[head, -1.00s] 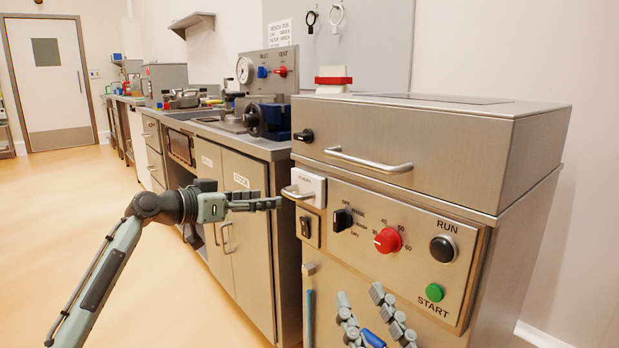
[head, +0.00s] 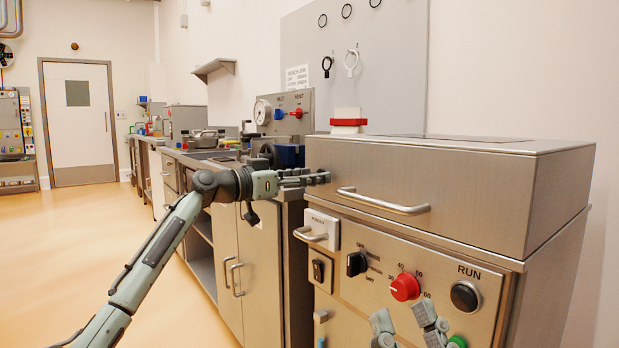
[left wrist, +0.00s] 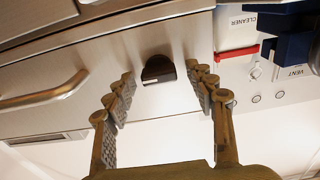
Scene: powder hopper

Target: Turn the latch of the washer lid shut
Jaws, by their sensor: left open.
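The washer lid (head: 480,185) is a brushed steel box top, lying closed on the washer in the head view. Its latch is a black knob (left wrist: 158,70) on the lid's front, seen between my left fingers in the left wrist view. My right gripper (head: 404,318) is low in front of the control panel, fingers apart and empty.
The lid's bar handle (head: 385,202) is right of the latch. Below are a white drawer front with a pull (head: 316,233), a black selector (head: 356,264), a red knob (head: 405,287) and the RUN button (head: 465,297). A steel counter with a blue vise (head: 288,155) stands left.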

